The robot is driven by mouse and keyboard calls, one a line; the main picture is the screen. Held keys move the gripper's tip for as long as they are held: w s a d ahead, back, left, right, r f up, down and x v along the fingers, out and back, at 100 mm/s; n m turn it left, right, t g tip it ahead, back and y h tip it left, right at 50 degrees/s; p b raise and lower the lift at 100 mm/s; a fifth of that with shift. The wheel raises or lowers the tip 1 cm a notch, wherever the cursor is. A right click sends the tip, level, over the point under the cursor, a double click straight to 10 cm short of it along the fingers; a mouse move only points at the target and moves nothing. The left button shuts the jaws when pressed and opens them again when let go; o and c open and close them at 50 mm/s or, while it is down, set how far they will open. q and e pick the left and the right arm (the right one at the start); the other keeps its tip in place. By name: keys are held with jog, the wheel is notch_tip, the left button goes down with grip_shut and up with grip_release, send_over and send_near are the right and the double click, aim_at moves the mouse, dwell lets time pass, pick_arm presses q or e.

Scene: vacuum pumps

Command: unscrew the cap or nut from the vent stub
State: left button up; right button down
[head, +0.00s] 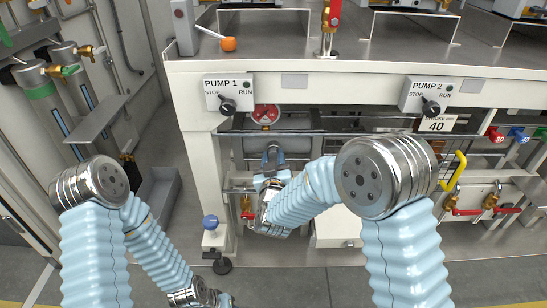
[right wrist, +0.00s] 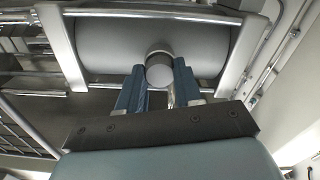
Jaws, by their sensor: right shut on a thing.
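In the right wrist view, a round grey cap (right wrist: 160,74) shows end-on, on a short stub (right wrist: 158,52) in front of a grey cylinder (right wrist: 105,45). The two blue fingers of my right gripper (right wrist: 160,82) lie on either side of the cap and are shut on it. In the head view, my right gripper (head: 272,160) reaches into the bay below the PUMP 1 panel; its own arm and fingers hide the cap there. My left gripper (head: 222,298) is low at the bottom edge, far from the stub, and its fingers are not clear.
A metal frame (right wrist: 65,45) and rails surround the cylinder. The PUMP 1 panel (head: 229,95) is above the bay, with a red round part (head: 265,114) below it. Red-handled valves (head: 467,211) and a yellow handle (head: 457,170) are to the right. The floor at lower left is open.

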jog(key=n+p, duration=0.1)
jog(key=n, duration=0.1)
jog(key=n+p, duration=0.1)
jog(key=shift+a+r+n, duration=0.1)
jog(key=shift+r+n, duration=0.25)
jog(key=shift+n, duration=0.05)
jog(key=shift+f+n, duration=0.3)
jog(key=shift+f, duration=0.05)
jog(key=shift+s+b, duration=0.45)
jog(key=shift+s, duration=0.8)
pick_arm(q)
notch_tip(320, 180, up, 2)
jog(key=shift+r, duration=0.25)
pick_arm(e)
jog(key=shift+s, duration=0.25)
pick_arm(q)
jog(key=shift+f+b, duration=0.35)
jog(key=shift+b, duration=0.05)
pick_arm(e)
jog(key=s, duration=0.5)
pick_arm(q)
jog(key=shift+s, duration=0.15)
pick_arm(e)
jog(key=shift+d, duration=0.2)
